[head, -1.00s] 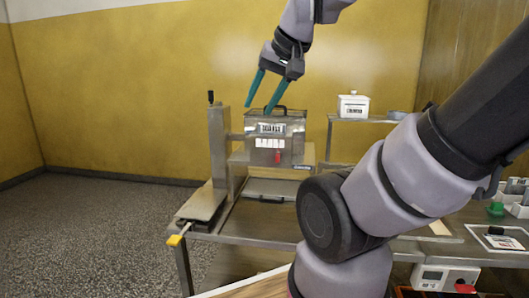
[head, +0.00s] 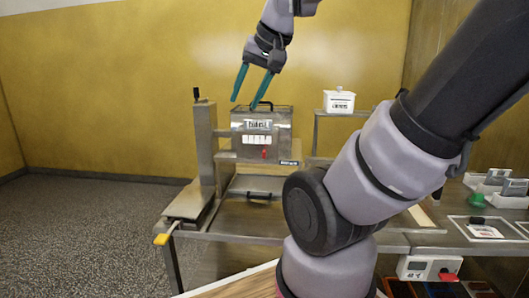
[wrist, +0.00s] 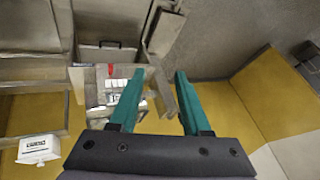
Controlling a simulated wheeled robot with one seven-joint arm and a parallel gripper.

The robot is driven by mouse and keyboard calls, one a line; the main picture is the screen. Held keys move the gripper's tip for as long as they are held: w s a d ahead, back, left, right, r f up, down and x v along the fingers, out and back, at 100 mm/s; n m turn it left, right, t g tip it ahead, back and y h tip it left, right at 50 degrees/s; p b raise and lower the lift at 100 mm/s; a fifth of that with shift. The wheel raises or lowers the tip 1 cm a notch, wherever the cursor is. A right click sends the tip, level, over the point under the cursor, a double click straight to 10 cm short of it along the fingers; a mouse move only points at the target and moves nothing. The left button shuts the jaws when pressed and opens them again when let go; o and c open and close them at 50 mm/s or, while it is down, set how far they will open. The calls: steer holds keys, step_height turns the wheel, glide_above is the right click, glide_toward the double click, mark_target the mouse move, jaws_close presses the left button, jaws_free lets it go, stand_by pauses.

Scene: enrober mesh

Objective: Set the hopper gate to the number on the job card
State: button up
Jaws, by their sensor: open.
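The metal hopper (head: 282,128) stands on the machine in the middle of the head view, with a lid handle on top. The scale numbers are too small to read. My gripper (head: 244,104), with teal fingers, is open and empty, by the hopper's upper left in the picture. In the wrist view the hopper (wrist: 92,92) lies left of my open fingers (wrist: 159,76). A card-like sheet (head: 486,232) lies at right; its print is unreadable.
A crank post (head: 205,145) stands left of the hopper. A metal tray with a handle (head: 258,194) sits below it. A white labelled box (head: 339,103) rests on a shelf to the right. A yellow-tipped lever (head: 162,239) sticks out at the front left.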

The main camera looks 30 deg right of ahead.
steer(key=w+d+f+m+g, duration=0.1)
steer(key=w+d+f+g, duration=0.2)
steer(key=w+d, duration=0.5)
steer(key=m+g+h, duration=0.1)
steer(key=g+h, duration=0.1)
steer(key=g, duration=0.2)
glide_above(264, 150)
step_height(264, 150, down, 7)
steer(key=f, duration=1)
steer(key=shift+s+f, duration=0.2)
steer(key=shift+f, duration=0.2)
jaws_close()
